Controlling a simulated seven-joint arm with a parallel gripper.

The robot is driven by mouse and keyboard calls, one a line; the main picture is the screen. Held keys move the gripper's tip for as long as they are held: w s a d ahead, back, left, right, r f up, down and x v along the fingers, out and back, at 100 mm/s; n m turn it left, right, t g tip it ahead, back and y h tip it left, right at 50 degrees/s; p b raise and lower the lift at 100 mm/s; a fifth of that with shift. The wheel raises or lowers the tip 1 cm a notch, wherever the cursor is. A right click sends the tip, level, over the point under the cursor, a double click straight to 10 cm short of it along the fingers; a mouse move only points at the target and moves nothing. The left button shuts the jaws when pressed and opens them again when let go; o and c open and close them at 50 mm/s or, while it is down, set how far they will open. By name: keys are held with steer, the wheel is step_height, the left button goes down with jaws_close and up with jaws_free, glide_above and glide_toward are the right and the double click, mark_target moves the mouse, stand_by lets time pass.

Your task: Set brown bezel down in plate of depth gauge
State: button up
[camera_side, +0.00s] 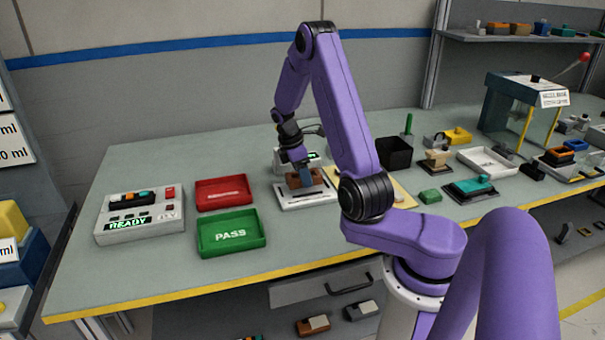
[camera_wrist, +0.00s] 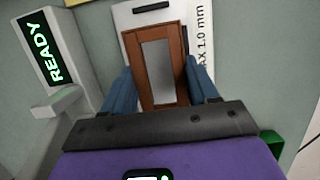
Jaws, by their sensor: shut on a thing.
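The brown bezel (camera_wrist: 138,42) is a rectangular frame around a grey middle in the wrist view. My gripper (camera_wrist: 161,88) is shut on it, with one blue finger at each side. In the side view the bezel (camera_side: 312,179) is at the white plate of the depth gauge (camera_side: 305,201), in or just over it. I cannot tell whether it touches the plate. The gauge's plate (camera_wrist: 204,32) shows behind the bezel in the wrist view, with "MAX 1.0 mm" printed on it. My gripper (camera_side: 299,177) hides part of the gauge in the side view.
A red tray (camera_side: 222,206) and a green PASS tray (camera_side: 232,248) stand left of the gauge. A control box (camera_side: 140,228) with a READY display is further left. A black bin (camera_side: 394,153) and other parts stand to the right. The table's front left is clear.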

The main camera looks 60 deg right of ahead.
steer(key=shift+f, duration=0.85)
steer(key=o, duration=1.1)
steer(key=v, duration=1.7)
steer(key=shift+r, duration=0.15)
steer(key=shift+w+a, duration=0.1)
steer(key=shift+a, duration=0.05)
